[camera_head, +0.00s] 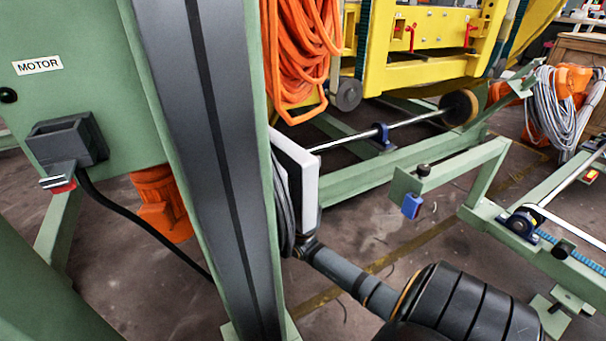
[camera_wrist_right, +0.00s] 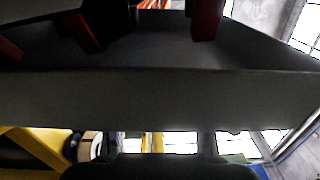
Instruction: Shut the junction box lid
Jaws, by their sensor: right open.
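A white-edged, flat box-like thing (camera_head: 306,187) with a dark face stands just behind the grey column; I cannot tell whether it is the junction box or its lid. The column hides its left part. My right arm comes in from the lower right and its far end reaches just below this thing; its gripper is hidden in the head view. In the right wrist view a wide grey wall (camera_wrist_right: 150,100) fills the middle, very close, with dark and red parts above it. The fingertips of my right gripper are not clear there. My left gripper is out of view.
A grey column (camera_head: 215,150) stands close in front. Left is a green cabinet labelled MOTOR with a grey connector housing (camera_head: 66,139) and black cable. Orange hose (camera_head: 300,50) hangs above. Green frames (camera_head: 400,180) with a shaft lie behind and right; some floor is bare.

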